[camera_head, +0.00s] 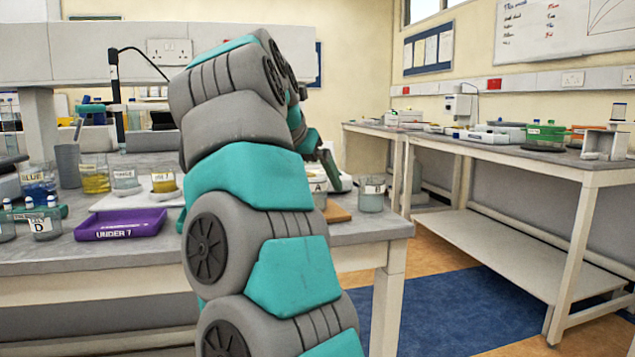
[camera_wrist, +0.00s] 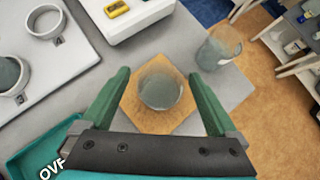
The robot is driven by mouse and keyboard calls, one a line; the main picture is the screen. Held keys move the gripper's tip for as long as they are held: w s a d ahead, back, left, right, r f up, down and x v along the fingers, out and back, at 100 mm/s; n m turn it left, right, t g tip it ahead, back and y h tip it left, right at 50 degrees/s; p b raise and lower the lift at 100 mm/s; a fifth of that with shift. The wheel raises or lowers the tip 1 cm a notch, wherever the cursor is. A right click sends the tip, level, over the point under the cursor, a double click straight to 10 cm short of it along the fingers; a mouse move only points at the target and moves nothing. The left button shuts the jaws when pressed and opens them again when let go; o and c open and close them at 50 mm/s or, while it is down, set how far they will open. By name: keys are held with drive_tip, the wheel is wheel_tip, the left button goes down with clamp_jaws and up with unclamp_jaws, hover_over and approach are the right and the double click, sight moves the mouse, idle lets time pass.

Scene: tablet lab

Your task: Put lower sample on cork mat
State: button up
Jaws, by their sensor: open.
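The cork mat (camera_wrist: 134,106) is a tan square on the grey bench, and part of it shows in the head view (camera_head: 339,213). A glass beaker with grey-blue contents (camera_wrist: 160,92) appears over the middle of the mat in the wrist view. My gripper (camera_wrist: 157,76) is open, with one green finger on each side of this beaker and visible gaps between. I cannot tell whether the beaker's base touches the mat. Another labelled beaker of greyish liquid (camera_head: 371,195) stands right of the mat, also in the wrist view (camera_wrist: 218,48). Which beaker is the lower sample is unclear.
A white device (camera_wrist: 128,22) stands behind the mat. White rings (camera_wrist: 45,22) lie at left in the wrist view. A purple tray (camera_head: 120,225) marked UNDER 7 and several beakers (camera_head: 95,175) stand on the left bench. My arm hides much of the bench.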

drive_tip(key=p+v, duration=0.3)
drive_tip(key=v, duration=0.6)
drive_tip(key=shift+s+a+r, duration=0.1)
drive_tip(key=shift+s, duration=0.1)
